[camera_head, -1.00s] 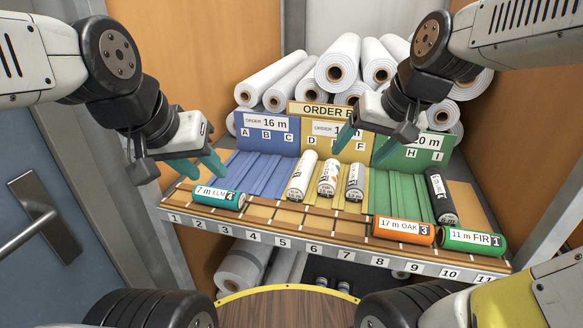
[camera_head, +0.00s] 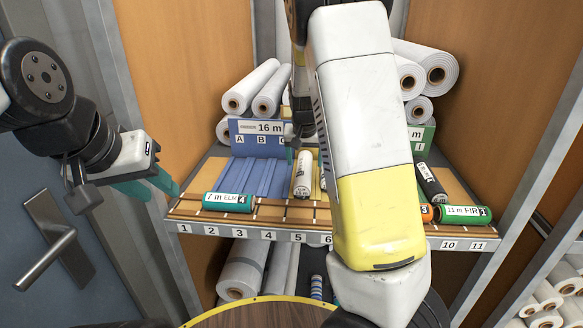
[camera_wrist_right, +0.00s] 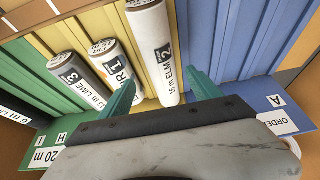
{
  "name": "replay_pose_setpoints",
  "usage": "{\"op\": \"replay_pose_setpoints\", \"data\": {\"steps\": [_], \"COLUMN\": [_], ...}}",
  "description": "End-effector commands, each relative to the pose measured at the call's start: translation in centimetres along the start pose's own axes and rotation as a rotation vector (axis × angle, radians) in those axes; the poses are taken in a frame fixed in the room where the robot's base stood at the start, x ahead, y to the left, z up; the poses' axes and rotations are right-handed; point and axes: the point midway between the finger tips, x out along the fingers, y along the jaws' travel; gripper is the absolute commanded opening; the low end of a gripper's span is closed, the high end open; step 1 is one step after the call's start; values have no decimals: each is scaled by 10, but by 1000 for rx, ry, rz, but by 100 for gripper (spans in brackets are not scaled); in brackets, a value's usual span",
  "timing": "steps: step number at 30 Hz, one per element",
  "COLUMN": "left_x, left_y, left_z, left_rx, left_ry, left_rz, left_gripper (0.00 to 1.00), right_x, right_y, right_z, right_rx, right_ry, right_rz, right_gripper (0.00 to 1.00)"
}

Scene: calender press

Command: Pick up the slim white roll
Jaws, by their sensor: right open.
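A slim white roll labelled 16 m ELM 2 (camera_head: 303,174) stands tilted in the yellow section, beside the blue one. In the right wrist view the roll (camera_wrist_right: 151,50) points its near end between the two teal fingers of my right gripper (camera_wrist_right: 164,95). The fingers are apart, one on each side of that end, and I see no grip on it. In the head view my right gripper is mostly hidden by my right arm. My left gripper (camera_head: 148,185) is open and empty, left of the rack.
Two more rolls, FIR 1 (camera_wrist_right: 118,68) and LIME 3 (camera_wrist_right: 82,78), lie close beside the white roll. A teal roll (camera_head: 228,202), a green roll (camera_head: 465,213) and a black roll (camera_head: 431,182) are on the rack. Large white rolls (camera_head: 270,92) are stacked behind.

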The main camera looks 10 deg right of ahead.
Motion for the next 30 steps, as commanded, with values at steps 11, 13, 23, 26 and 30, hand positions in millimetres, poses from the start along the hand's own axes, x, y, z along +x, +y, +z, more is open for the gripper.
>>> {"op": "replay_pose_setpoints", "data": {"steps": [11, 13, 23, 26, 30], "left_x": [0, 0, 0, 0, 0], "left_y": [0, 0, 0, 0, 0], "left_z": [0, 0, 0, 0, 0], "left_rx": [0, 0, 0, 0, 0], "left_ry": [0, 0, 0, 0, 0], "left_rz": [0, 0, 0, 0, 0], "left_gripper": [36, 36, 36, 36, 36], "right_x": [50, 54, 54, 54, 53], "right_y": [-3, -3, -4, -4, -4], "right_z": [-2, -1, -2, -2, -2], "right_rx": [-1, 0, -1, -1, -1], "right_ry": [-1, -1, -1, -1, -1], "right_rz": [0, -1, -2, -2, -2], "right_gripper": [73, 73, 51, 32, 4]}}
